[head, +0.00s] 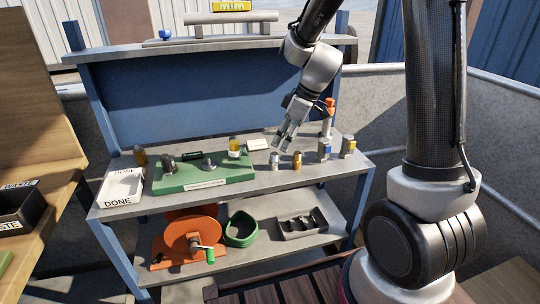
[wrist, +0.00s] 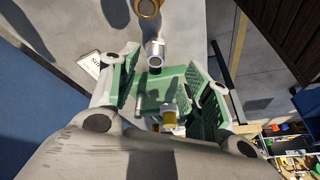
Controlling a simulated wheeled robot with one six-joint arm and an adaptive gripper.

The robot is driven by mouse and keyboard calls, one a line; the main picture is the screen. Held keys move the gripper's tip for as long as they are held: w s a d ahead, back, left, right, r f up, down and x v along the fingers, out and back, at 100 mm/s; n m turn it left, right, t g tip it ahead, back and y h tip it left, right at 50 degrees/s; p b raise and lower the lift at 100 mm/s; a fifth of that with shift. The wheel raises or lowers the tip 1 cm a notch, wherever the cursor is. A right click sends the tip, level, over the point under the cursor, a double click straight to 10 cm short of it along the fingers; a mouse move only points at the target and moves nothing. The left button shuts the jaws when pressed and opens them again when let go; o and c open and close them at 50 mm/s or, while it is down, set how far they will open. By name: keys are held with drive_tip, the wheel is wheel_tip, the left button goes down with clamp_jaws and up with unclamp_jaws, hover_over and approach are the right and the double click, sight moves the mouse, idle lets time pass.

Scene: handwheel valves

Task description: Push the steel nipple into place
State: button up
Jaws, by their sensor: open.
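A short silver cylinder, which looks like the steel nipple (head: 275,161), stands upright on the bench just right of the green fixture (head: 215,180). My gripper (head: 283,143) is above the bench, over and slightly right of the nipple in the head view. In the wrist view my gripper (wrist: 163,68) is open with nothing held. The fixture bears a dark round part (head: 168,162) and a grey part (head: 208,164).
A brass cylinder (head: 297,160) stands right of the nipple, with blue-banded (head: 323,151) and yellow-banded (head: 348,147) parts further right. Bench front right is clear.

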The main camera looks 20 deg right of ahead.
sight(275, 153)
drive_tip(key=a+f, duration=0.1)
drive_tip(key=f, duration=0.1)
drive_tip(key=w+f+n, duration=0.1)
drive_tip(key=f, duration=0.1)
drive_tip(key=a+f+n, duration=0.1)
drive_tip(key=f, duration=0.2)
drive_tip(key=shift+w+a+f, duration=0.1)
drive_tip(key=shift+w+a, duration=0.25)
drive_tip(key=shift+w, duration=0.05)
drive_tip(key=c, duration=1.1)
